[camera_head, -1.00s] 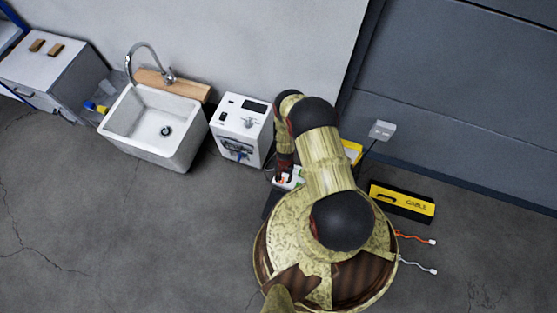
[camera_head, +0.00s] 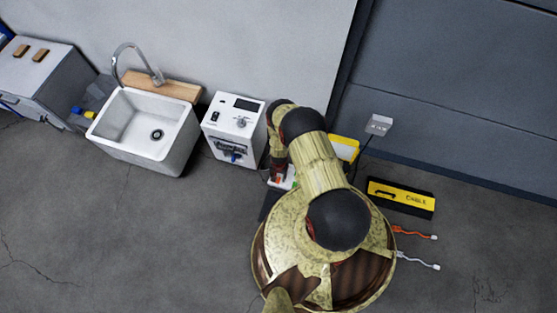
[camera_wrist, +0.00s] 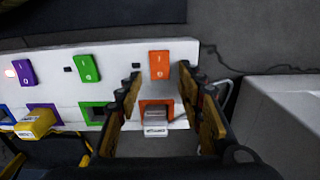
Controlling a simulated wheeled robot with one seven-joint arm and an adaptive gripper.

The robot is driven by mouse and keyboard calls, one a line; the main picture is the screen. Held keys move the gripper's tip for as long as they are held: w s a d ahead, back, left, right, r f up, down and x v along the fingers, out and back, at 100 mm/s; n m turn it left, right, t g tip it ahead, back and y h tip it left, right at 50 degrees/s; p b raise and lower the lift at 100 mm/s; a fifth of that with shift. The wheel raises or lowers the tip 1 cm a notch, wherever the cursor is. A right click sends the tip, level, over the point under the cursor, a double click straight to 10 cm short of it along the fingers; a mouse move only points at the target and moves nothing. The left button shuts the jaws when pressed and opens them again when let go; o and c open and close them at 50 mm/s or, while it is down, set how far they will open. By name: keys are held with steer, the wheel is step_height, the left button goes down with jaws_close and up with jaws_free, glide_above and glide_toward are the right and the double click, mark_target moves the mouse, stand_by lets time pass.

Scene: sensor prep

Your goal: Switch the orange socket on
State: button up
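In the wrist view a white socket strip (camera_wrist: 125,58) carries coloured rocker switches with matching coloured sockets below them. The orange switch (camera_wrist: 159,65) is at the strip's right end, just beyond my fingertips and between their lines. The orange socket (camera_wrist: 148,104) below it has a grey labelled plug (camera_wrist: 155,122) in or at it. My gripper (camera_wrist: 160,85) is open, its two fingers either side of the orange socket and plug, holding nothing. In the head view my arm hides most of the strip; a small part (camera_head: 284,181) shows beside my gripper (camera_head: 277,178).
Green (camera_wrist: 88,68) and purple (camera_wrist: 23,72) switches sit to the left; a red glow shows beside the purple one. A yellow plug (camera_wrist: 35,124) is at the purple socket. A white box (camera_wrist: 280,105) stands right of the strip. A yellow CABLE case (camera_head: 402,198) lies right of my base.

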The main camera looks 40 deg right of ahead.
jaws_close()
stand_by(0.5)
